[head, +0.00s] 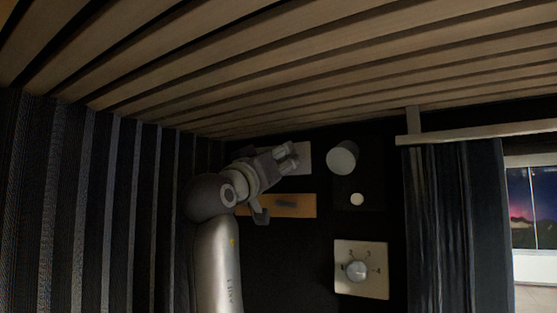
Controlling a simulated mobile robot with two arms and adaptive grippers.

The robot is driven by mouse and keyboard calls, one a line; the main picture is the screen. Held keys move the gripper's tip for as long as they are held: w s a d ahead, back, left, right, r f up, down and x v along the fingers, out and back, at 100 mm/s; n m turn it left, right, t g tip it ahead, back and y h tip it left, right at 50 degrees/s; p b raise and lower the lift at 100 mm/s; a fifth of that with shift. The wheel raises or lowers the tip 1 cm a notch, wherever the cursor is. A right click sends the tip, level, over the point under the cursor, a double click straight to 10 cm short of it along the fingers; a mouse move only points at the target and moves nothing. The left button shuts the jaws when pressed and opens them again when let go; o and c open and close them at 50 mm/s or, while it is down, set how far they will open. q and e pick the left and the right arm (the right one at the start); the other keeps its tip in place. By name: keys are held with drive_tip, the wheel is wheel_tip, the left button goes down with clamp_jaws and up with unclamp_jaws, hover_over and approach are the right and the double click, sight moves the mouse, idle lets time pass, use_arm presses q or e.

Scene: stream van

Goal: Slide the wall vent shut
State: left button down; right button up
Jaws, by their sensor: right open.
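A wooden panel (298,208) with a dark slot-like piece is on the dark wall in the middle; it looks like the sliding part of the wall vent, but I cannot tell for sure. My arm partly covers its left end. My right gripper (288,157) is above the panel, with its fingers open and pointing right. Its fingertips overlap a pale plate (305,158) on the wall; I cannot tell whether they touch it. I see nothing held between the fingers. My left gripper is out of view.
A pale round cylinder (342,158) and a small white knob (357,199) are right of the gripper. A square dial plate (361,280) sits lower. A dark curtain (455,225) hangs beside a window (535,208). A slatted ceiling (290,60) is close above.

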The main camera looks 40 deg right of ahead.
drive_tip(key=v, duration=1.1)
drive_tip(key=shift+a, duration=0.2)
